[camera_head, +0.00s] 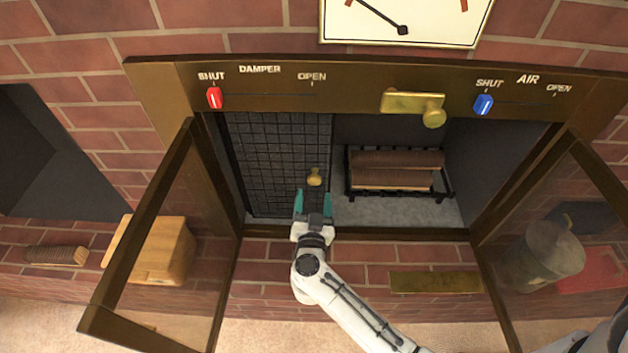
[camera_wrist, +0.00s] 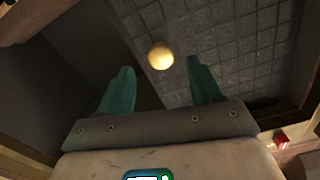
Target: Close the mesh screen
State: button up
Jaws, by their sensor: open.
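The dark mesh screen (camera_head: 275,160) covers the left half of the fireplace opening; the right half is uncovered. Its round brass knob (camera_head: 314,174) sits near the screen's right edge. In the wrist view the mesh (camera_wrist: 240,50) fills the upper right and the knob (camera_wrist: 160,56) shows between the finger lines. My gripper (camera_head: 313,193) is open with teal fingers, just in front of and below the knob in the head view. In the wrist view the gripper (camera_wrist: 162,78) has nothing in it. I cannot tell the exact gap to the knob.
Two glass doors stand swung open, left (camera_head: 150,250) and right (camera_head: 560,230). A log grate (camera_head: 398,190) stands in the uncovered right half. Above are a red damper slider (camera_head: 214,97) at SHUT, a brass handle (camera_head: 412,103) and a blue air slider (camera_head: 484,104) near SHUT.

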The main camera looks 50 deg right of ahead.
aim_at(314, 183)
jog(key=b+x, duration=0.1)
jog(key=x, duration=0.6)
jog(key=shift+c, duration=0.3)
jog(key=shift+a, duration=0.1)
grip_shut()
